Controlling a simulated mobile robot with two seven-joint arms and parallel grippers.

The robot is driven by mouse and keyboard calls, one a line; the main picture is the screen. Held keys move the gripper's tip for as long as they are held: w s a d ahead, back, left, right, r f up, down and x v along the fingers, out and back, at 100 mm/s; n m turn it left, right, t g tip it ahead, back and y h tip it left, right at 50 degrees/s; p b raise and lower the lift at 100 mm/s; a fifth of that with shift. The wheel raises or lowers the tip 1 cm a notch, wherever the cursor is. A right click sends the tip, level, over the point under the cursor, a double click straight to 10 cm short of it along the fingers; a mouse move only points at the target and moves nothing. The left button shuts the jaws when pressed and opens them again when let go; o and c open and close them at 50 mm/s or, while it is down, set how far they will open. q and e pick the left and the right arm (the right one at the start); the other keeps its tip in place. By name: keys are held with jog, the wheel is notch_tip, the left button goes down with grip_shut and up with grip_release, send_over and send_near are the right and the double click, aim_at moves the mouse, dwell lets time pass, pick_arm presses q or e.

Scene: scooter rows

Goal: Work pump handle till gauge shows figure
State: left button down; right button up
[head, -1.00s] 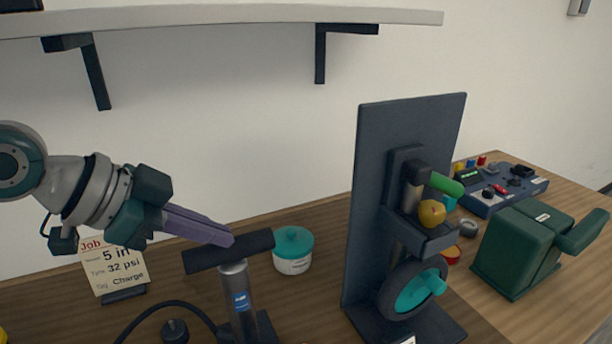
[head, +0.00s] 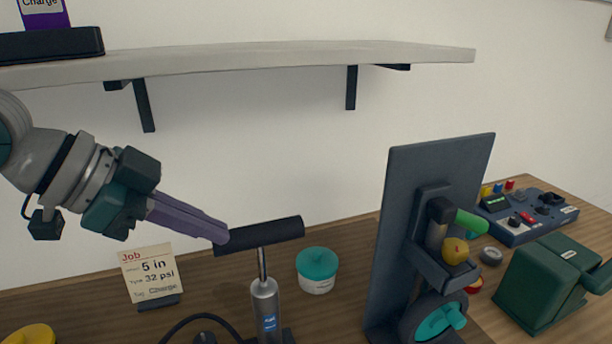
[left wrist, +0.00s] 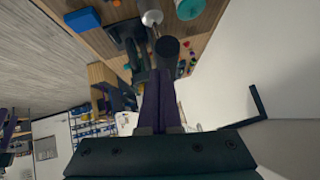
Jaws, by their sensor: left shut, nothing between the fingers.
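The pump (head: 266,303) stands on the bench with a silver barrel, and its black crossbar handle (head: 268,234) is raised on a thin rod. My left gripper (head: 221,237) has its purple fingers shut with nothing between them. Their tips are at the left end of the handle; I cannot tell whether they touch. The fingers also show in the left wrist view (left wrist: 160,95). A job card (head: 149,273) left of the pump reads 5 in, 32 psi, Charge. A black hose runs left from the pump. No gauge reading is visible. My right gripper is out of view.
A teal-lidded white tub (head: 317,270) stands right of the pump. A dark upright stand (head: 399,225) with a wheel is further right, with a green box (head: 545,285) and a blue control panel (head: 527,217) beyond. A shelf (head: 270,62) hangs above.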

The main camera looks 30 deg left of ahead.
pick_arm(q)
jog(key=shift+p+v, duration=1.45)
jog(key=shift+v, duration=0.6)
jog(key=shift+w+d+r, duration=0.1)
notch_tip(320, 180, up, 8)
jog(key=p, duration=1)
jog(key=shift+d, duration=0.15)
